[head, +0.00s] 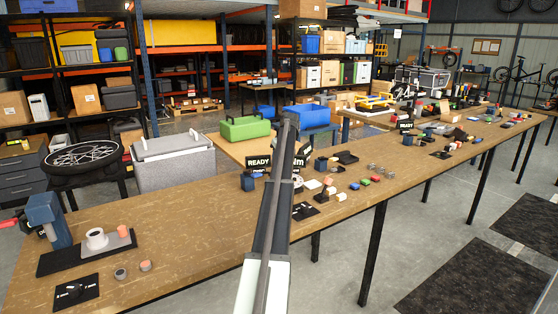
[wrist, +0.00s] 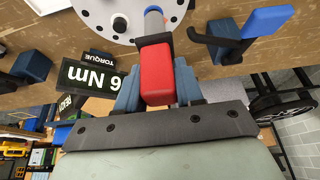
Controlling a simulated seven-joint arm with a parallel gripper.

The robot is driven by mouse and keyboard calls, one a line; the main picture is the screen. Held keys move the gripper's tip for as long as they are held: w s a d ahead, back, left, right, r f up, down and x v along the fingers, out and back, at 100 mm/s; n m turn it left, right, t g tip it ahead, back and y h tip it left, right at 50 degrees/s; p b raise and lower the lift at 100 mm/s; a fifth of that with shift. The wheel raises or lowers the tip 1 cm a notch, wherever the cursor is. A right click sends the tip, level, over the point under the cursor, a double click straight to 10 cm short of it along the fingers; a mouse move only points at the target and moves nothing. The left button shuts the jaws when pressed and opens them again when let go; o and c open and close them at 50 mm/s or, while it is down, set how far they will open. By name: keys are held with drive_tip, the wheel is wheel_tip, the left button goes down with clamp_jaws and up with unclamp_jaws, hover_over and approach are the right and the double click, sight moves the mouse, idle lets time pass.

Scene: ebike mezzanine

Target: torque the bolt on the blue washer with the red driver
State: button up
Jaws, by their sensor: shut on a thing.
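In the wrist view my gripper (wrist: 158,64) is shut on the red driver (wrist: 157,76), with one blue-grey finger on each side of its red handle. The driver has a dark collar and a grey shaft, which points toward a pale round plate (wrist: 97,14) with several holes. The shaft's tip is at the top edge of the picture, so I cannot tell whether it touches a bolt. A bluish patch shows near the tip, but I cannot make out the blue washer or the bolt. In the head view my arm hides the gripper and the driver.
A dark sign reading "6 Nm" (wrist: 90,78) stands left of the driver in the wrist view. A blue-handled tool (wrist: 267,21) is at right. In the head view the long brown bench (head: 190,225) holds small parts; a blue upright tool (head: 46,218) stands at its left end.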

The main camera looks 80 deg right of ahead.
drive_tip(key=shift+r, duration=2.25)
drive_tip(key=shift+w, duration=0.1)
